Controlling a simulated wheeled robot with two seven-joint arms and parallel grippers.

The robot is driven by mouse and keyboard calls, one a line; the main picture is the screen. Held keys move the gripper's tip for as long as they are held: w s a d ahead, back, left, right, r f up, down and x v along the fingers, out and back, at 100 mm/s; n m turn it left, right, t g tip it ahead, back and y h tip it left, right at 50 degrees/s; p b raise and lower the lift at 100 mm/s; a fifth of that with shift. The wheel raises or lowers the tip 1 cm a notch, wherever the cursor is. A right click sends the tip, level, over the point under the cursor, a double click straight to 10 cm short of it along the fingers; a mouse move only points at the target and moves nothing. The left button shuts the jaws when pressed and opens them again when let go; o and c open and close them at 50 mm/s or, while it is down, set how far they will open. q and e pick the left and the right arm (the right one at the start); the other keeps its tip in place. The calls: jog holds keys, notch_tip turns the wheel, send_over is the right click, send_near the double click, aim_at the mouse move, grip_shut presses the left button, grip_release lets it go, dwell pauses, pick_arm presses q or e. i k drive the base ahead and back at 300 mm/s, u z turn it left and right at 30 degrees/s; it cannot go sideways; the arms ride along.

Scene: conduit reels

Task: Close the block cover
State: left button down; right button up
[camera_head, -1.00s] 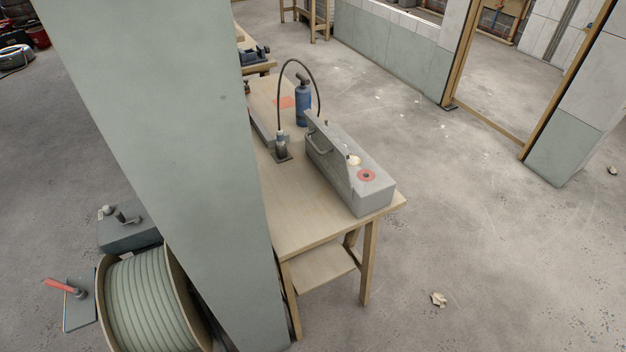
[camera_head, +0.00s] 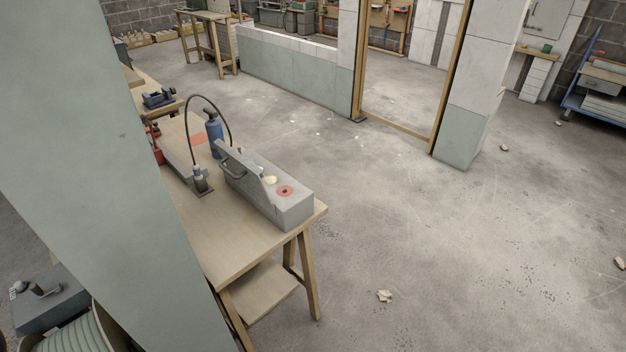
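A grey block (camera_head: 292,208) stands on the wooden workbench (camera_head: 235,240), near its right end. A flat grey cover (camera_head: 246,172) with a dark handle (camera_head: 228,161) stands up along the block's left side, so the block's top shows. On that top are a red ring with a dark centre (camera_head: 285,190) and a small pale knob-like part (camera_head: 269,180). I cannot tell how the cover is joined to the block. Neither of my grippers is in view.
A large grey-green pillar (camera_head: 90,150) fills the left and hides part of the bench. A cable reel (camera_head: 75,335) is at lower left. The floor (camera_head: 420,240) on the right is mostly clear.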

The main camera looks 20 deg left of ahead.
aim_at(240, 167)
jog(key=z, duration=0.7)
jog(key=i, duration=1.1)
jog(key=u, duration=1.95)
